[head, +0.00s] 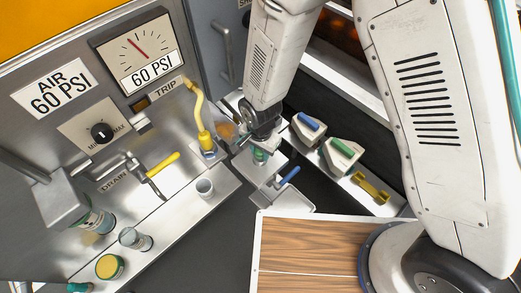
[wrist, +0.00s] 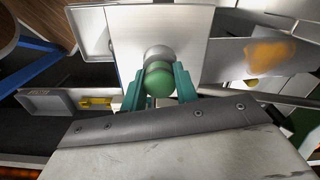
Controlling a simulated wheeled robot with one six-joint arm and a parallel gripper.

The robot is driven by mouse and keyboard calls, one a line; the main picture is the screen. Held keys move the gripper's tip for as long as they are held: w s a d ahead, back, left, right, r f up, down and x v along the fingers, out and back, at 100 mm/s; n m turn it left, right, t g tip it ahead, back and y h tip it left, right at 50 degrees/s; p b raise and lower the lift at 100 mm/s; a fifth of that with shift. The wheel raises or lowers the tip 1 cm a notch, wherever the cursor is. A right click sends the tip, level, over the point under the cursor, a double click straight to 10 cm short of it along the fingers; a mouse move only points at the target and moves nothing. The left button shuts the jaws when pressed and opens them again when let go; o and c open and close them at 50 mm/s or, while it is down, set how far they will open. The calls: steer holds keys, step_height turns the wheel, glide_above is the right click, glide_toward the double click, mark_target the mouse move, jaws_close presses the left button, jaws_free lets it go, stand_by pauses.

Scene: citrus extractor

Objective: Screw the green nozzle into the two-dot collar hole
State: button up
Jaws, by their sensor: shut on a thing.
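The green nozzle (wrist: 159,82) sits between the two teal fingers of my gripper (wrist: 159,90) in the wrist view, its rounded green end toward the camera. My gripper is shut on it. A grey cylindrical part (wrist: 157,54) shows just beyond the green end, against a bare metal plate (wrist: 195,40). I cannot tell whether that grey part belongs to the nozzle or to a collar. In the head view my gripper (head: 261,143) points down over the metal ledge, with a bit of green (head: 260,155) at its tip. No two-dot mark or hole can be made out.
A blue-handled metal scoop (head: 286,180) lies close to the right of my gripper. Blue-topped (head: 309,123) and green-topped (head: 342,148) blocks and a yellow piece (head: 371,188) stand farther right. A yellow hose (head: 201,118) and a small cup (head: 205,187) are to the left.

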steer(key=shift+m, duration=0.9)
steer(key=shift+m, duration=0.8)
steer(key=shift+m, duration=0.9)
steer(key=o, duration=0.7)
steer(key=shift+o, duration=0.2)
